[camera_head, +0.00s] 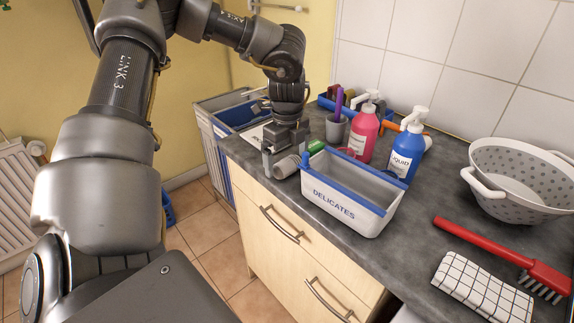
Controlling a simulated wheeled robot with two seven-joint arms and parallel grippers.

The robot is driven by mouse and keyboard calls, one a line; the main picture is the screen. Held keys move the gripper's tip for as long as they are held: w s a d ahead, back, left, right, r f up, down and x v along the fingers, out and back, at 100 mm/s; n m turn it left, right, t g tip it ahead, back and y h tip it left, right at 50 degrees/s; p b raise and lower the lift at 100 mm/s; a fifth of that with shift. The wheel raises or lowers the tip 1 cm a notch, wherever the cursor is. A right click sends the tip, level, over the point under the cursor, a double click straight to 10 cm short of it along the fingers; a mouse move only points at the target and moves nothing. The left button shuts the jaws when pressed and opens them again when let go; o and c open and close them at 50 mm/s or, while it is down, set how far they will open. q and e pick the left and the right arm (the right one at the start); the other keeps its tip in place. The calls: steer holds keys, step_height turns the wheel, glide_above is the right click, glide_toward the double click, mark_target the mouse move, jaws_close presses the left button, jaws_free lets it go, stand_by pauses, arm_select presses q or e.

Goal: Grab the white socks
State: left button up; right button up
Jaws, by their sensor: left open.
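I cannot pick out any white socks for certain. A small pale grey rounded item (286,168) lies at the counter's front edge, just under my left gripper. I cannot tell whether it is a rolled sock or a cup. My left gripper (285,154) points down over that edge, open, its fingers apart above and beside the item. I cannot tell whether they touch it. A white bin with a blue rim marked DELICATES (345,207) stands to the right of it; its visible inside looks empty. My right gripper is not in view.
A green-capped item (316,148) lies beside the bin. Pink (364,132) and blue (407,150) pump bottles and a grey cup (336,128) stand behind. A colander (520,178), red brush (497,247) and checked cloth (483,287) are at right. Open bins (238,112) stand beyond the counter's left end.

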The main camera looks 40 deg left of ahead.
mark_target(287, 160)
arm_select(q)
steer(key=c, duration=1)
steer(key=shift+r, duration=0.1)
steer(key=shift+c, duration=0.2)
step_height(287, 160, up, 10)
steer(key=shift+b, duration=0.4)
